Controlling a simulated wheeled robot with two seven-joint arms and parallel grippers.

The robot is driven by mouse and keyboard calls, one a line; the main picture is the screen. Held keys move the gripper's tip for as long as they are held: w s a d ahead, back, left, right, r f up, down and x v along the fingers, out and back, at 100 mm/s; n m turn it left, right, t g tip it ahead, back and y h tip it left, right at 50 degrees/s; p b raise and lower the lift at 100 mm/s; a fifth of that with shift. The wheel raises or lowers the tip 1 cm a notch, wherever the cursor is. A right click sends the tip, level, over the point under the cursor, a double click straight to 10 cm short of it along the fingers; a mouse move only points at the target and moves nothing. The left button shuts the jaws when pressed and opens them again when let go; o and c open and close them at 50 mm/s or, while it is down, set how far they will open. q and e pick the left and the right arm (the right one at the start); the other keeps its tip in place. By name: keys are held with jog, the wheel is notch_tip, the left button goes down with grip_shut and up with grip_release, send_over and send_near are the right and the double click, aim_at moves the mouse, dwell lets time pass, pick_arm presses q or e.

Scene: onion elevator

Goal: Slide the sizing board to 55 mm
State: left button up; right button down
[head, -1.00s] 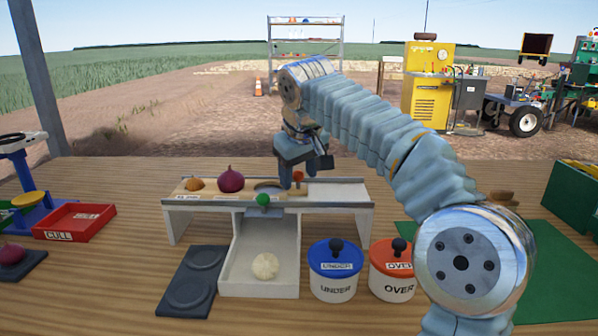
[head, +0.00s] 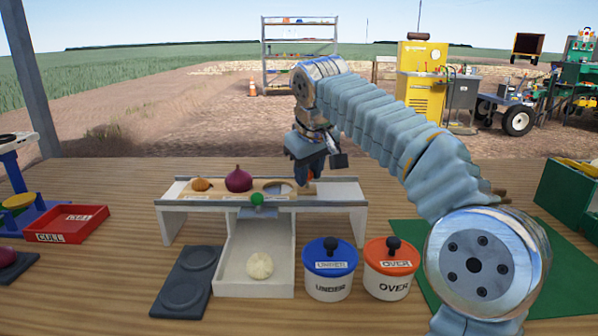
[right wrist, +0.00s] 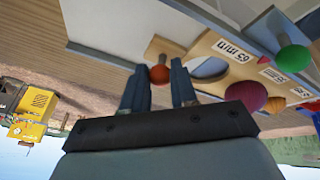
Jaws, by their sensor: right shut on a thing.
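The sizing board (head: 217,190) is a wooden strip with round holes, lying in a white stand (head: 340,196). A yellow onion (head: 201,184) and a red onion (head: 238,181) sit on its left and middle; the hole at right (head: 279,188) looks empty. My right gripper (head: 309,172) is shut on the orange-red knob at the board's right end. In the right wrist view that knob (right wrist: 159,74) is between the fingers, and a "65 mm" label (right wrist: 231,51) shows beside the nearest hole. My left gripper is not in view.
A green knob (head: 257,198) is at the stand's front above a white chute holding a pale onion (head: 260,266). UNDER (head: 330,285) and OVER (head: 390,284) pots stand to the right. A red CULL tray (head: 66,223) and dark pad (head: 187,283) are left.

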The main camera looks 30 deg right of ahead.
jog(key=shift+s+d, duration=0.45)
jog(key=shift+d, duration=0.25)
jog(key=shift+s+d, duration=0.45)
jog(key=shift+d, duration=0.3)
jog(key=shift+s+d, duration=0.45)
jog(key=shift+d, duration=0.25)
jog(key=c, duration=0.8)
grip_release()
jog(key=shift+r, duration=3)
